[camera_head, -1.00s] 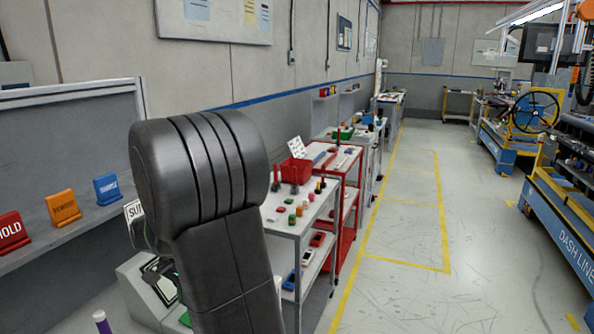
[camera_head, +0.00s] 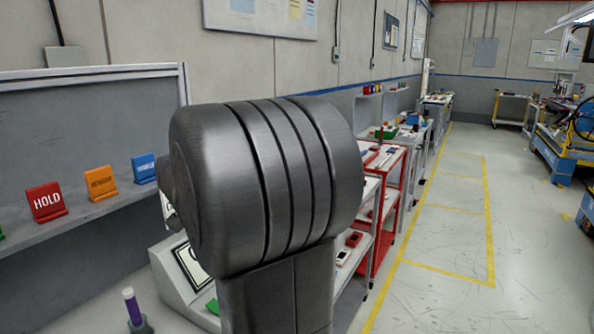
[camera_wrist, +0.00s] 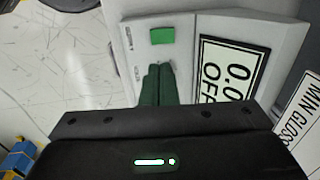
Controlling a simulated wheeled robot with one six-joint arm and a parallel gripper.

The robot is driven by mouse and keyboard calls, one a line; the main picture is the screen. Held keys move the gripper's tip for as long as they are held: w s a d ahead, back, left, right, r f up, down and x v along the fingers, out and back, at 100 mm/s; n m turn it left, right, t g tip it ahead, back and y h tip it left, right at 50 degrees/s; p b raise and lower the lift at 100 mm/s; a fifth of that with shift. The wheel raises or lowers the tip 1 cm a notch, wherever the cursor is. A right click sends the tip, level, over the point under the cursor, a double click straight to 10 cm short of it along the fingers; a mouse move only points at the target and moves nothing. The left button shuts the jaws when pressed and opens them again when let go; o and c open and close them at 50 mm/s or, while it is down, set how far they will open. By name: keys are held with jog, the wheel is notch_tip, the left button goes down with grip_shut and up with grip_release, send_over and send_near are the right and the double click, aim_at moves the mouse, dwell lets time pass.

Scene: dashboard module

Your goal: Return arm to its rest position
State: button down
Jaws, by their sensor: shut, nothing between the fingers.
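My arm's dark grey link fills the middle of the head view and hides part of the bench and carts behind it. My gripper (camera_wrist: 158,84) shows only in the wrist view, as two dark green fingers side by side, shut and empty. It is over a pale grey device (camera_wrist: 185,58) with a green square button and a display reading "0.0" and "OFF". I cannot tell the height between the fingers and the device. In the head view the device (camera_head: 166,283) is partly hidden behind my arm.
A shelf on the left carries a red HOLD sign (camera_head: 46,202), an orange sign (camera_head: 100,183) and a blue sign (camera_head: 144,168). A red cart (camera_head: 398,196) is beyond my arm. The yellow-marked floor (camera_head: 450,225) at right is clear.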

jog(key=f, duration=0.6)
jog(key=a+f, duration=0.1)
jog(key=f, duration=0.1)
jog(key=shift+w+f, duration=0.3)
jog(key=shift+f, duration=0.1)
jog(key=shift+w+a+f+b, duration=0.1)
jog(key=shift+w+a+b, duration=0.15)
jog(key=shift+b, duration=0.1)
jog(key=shift+a+y, duration=0.2)
jog(key=shift+y, duration=0.1)
